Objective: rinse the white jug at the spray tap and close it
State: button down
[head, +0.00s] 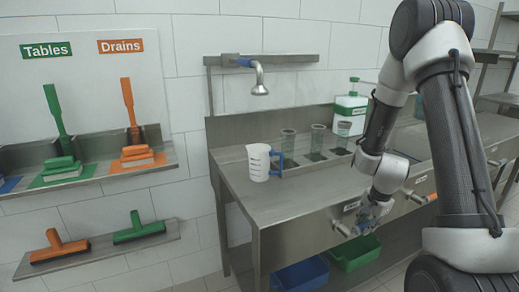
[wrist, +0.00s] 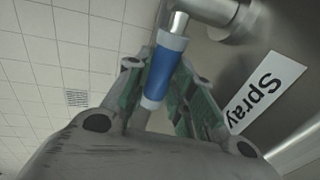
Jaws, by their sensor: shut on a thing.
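The white jug (head: 258,162) with a blue handle stands upright on the steel counter (head: 225,175), below the spray tap (head: 260,80). No water shows at the tap's head. My gripper (head: 355,226) is low at the counter's front panel, to the right of the jug and apart from it. In the wrist view my gripper (wrist: 160,80) is shut on the blue-sleeved spray valve handle (wrist: 160,68), beside the label "Spray" (wrist: 264,92). The jug is not in the wrist view.
Clear glasses (head: 318,142) and a green-and-white bottle (head: 350,110) stand at the back of the counter. Blue (head: 300,274) and green (head: 354,253) bins stand below.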

jog(key=shift+w+r, duration=0.1)
jog(key=shift+r, duration=0.2)
dwell(0.4)
jog(key=c, duration=1.1)
grip_release()
jog(key=shift+a, duration=0.1)
jog(key=s+r, duration=0.1)
jog(key=r, duration=0.3)
jog(key=s+r, duration=0.1)
jog(key=r, duration=0.6)
jog(key=shift+s+a+r, duration=0.1)
jog(key=shift+s+r, duration=0.25)
jog(key=shift+s, duration=0.05)
